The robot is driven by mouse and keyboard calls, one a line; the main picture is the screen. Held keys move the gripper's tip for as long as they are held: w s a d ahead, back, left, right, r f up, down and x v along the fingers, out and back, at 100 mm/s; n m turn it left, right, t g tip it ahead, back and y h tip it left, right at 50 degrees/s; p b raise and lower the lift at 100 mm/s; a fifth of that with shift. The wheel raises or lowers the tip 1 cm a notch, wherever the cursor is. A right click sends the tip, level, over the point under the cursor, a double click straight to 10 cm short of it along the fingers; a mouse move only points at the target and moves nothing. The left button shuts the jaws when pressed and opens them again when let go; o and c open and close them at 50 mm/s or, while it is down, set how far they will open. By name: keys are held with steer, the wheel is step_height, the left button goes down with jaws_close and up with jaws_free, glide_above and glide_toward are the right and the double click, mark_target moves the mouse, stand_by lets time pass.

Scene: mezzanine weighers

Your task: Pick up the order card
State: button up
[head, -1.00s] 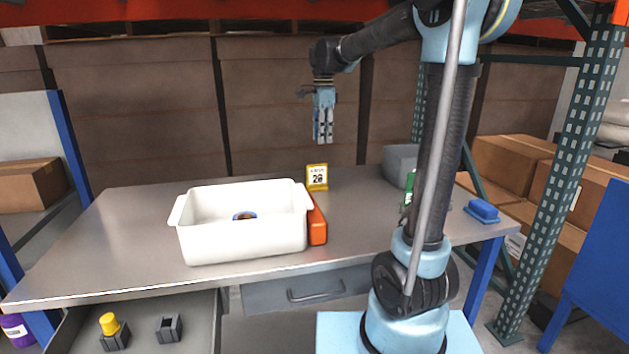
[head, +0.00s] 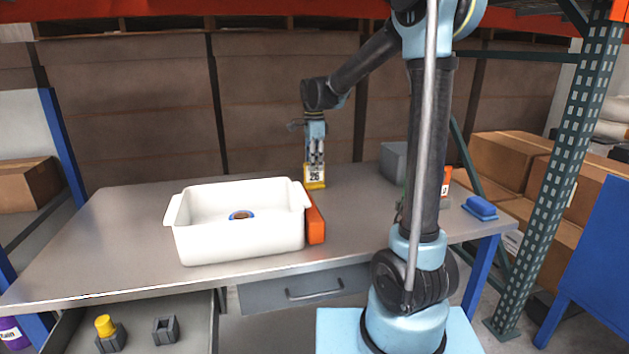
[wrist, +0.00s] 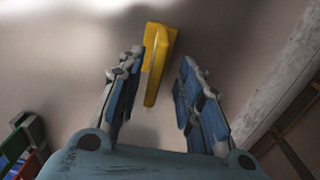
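The order card (head: 315,175) is a yellow stand with a white face reading 26, upright toward the back of the grey bench (head: 120,245). In the wrist view its yellow edge (wrist: 157,58) shows between and just beyond my fingertips, closer to the left finger. My gripper (head: 316,160) points down directly at the card, its fingers overlapping the card's top in the head view. In the wrist view my gripper (wrist: 163,62) is open, with a gap between the fingers and no clear grip on the card.
A white bin (head: 240,242) holding a small round blue-rimmed item (head: 241,215) stands left of the card. An orange block (head: 315,225) is beside the bin. A grey box (head: 394,162) and a blue item (head: 480,207) are to the right. An open drawer (head: 205,330) is below.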

mark_target(314, 184)
steer(key=shift+s+f, duration=0.2)
steer(key=shift+f, duration=2.6)
jaws_close()
